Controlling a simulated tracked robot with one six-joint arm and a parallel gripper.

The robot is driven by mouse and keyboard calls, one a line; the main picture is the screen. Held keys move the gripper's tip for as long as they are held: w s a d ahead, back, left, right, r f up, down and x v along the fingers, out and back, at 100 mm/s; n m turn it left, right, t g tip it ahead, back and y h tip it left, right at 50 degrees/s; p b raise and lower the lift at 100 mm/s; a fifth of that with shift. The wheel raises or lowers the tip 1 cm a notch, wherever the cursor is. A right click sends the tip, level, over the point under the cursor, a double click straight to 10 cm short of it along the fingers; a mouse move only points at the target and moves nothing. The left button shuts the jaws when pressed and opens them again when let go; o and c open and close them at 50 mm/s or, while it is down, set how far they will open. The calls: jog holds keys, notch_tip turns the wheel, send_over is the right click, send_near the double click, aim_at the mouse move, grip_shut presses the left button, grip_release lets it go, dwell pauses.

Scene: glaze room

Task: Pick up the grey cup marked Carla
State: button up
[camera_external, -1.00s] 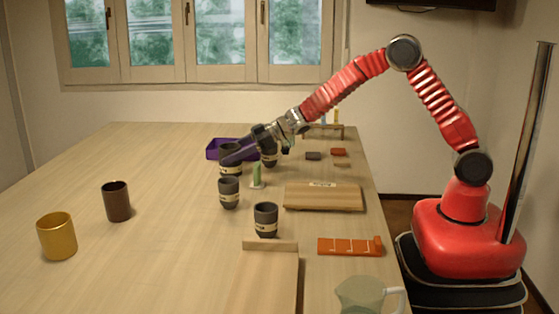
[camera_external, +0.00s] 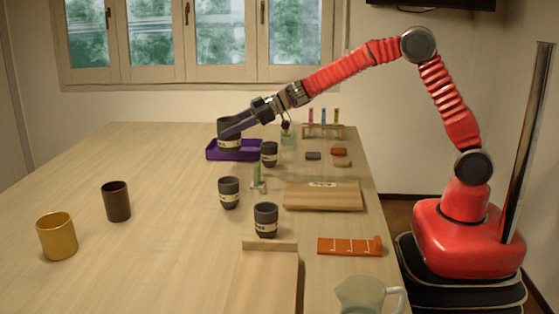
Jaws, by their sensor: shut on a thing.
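My gripper (camera_external: 232,129) is shut on a dark grey cup (camera_external: 229,143) with a pale label band. It holds the cup upright, in front of or above the purple tray (camera_external: 256,156). Three more dark grey cups with pale labels stand on the table: one (camera_external: 269,154) right of the tray, one (camera_external: 229,192) nearer the camera, and one (camera_external: 265,220) nearer still. The label writing is too small to read, so I cannot tell which cup says Carla.
A small green item (camera_external: 256,176) stands between the cups. A brown cup (camera_external: 116,201) and yellow cup (camera_external: 57,237) stand left. Test tubes (camera_external: 323,124) stand behind.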

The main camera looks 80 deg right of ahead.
jog(key=shift+r, duration=0.6)
dwell(0.3)
